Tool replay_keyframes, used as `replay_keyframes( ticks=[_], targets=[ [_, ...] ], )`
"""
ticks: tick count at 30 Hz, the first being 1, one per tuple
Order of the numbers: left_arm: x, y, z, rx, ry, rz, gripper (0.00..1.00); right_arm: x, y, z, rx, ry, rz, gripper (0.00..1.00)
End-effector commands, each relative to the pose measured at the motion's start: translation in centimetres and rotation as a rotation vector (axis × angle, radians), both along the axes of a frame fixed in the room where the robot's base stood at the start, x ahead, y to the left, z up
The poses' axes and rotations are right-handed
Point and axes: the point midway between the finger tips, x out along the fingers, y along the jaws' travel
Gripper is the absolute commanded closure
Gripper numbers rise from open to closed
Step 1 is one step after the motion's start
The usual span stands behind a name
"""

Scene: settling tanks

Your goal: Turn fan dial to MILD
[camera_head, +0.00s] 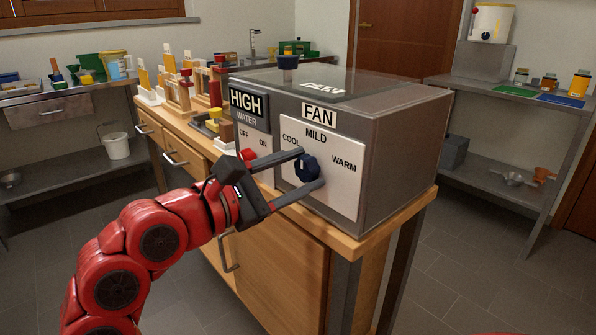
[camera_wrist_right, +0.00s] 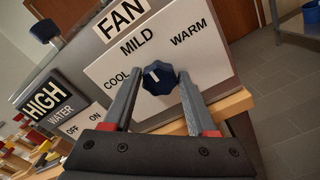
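The fan dial is a dark blue lobed knob (camera_head: 306,168) on the white FAN panel (camera_head: 345,190), with COOL to its left, MILD above and WARM to its right. It also shows in the right wrist view (camera_wrist_right: 158,82), with a white mark on its upper-left part, on the COOL–MILD side; I cannot tell the exact setting. My right gripper (camera_head: 312,167) is open, with one finger on either side of the dial. In the right wrist view, a small gap shows at the right finger; contact at the left finger is unclear. My left gripper is not in view.
The grey machine (camera_head: 400,150) stands on a wooden cabinet (camera_head: 270,260). Left of the fan panel are a dark HIGH WATER panel (camera_head: 250,108) and a red knob (camera_head: 248,154). Wooden racks (camera_head: 180,90) stand further left. A metal shelf (camera_head: 520,90) is at the right, with clear floor before it.

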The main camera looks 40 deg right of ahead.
Motion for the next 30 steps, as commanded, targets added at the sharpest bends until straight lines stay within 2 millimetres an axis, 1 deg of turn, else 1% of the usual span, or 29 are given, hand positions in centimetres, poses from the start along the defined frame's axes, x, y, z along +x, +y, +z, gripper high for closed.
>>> replay_keyframes(
  ticks=[1,3,12,14,16,20,27,30],
  targets=[
    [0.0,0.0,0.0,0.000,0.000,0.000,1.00,0.0,0.0,0.0,0.000,0.000,0.000,0.31],
    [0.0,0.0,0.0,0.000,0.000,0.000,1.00,0.0,0.0,0.0,-0.001,0.000,0.001,0.19],
    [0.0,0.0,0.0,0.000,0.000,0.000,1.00,0.0,0.1,0.1,-0.002,0.001,0.001,0.19],
    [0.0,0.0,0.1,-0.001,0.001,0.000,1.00,0.0,0.4,0.1,-0.001,0.001,0.002,0.19],
    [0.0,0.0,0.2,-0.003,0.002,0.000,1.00,0.0,1.2,0.1,-0.001,0.001,0.004,0.19],
    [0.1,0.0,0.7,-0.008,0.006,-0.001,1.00,-0.1,3.8,0.3,-0.007,0.002,0.006,0.19],
    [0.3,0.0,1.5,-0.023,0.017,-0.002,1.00,-0.6,10.4,0.4,-0.009,0.003,0.007,0.19],
    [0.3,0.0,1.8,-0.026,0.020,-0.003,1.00,-0.9,12.8,0.4,-0.006,0.002,0.006,0.19]
  ],
)
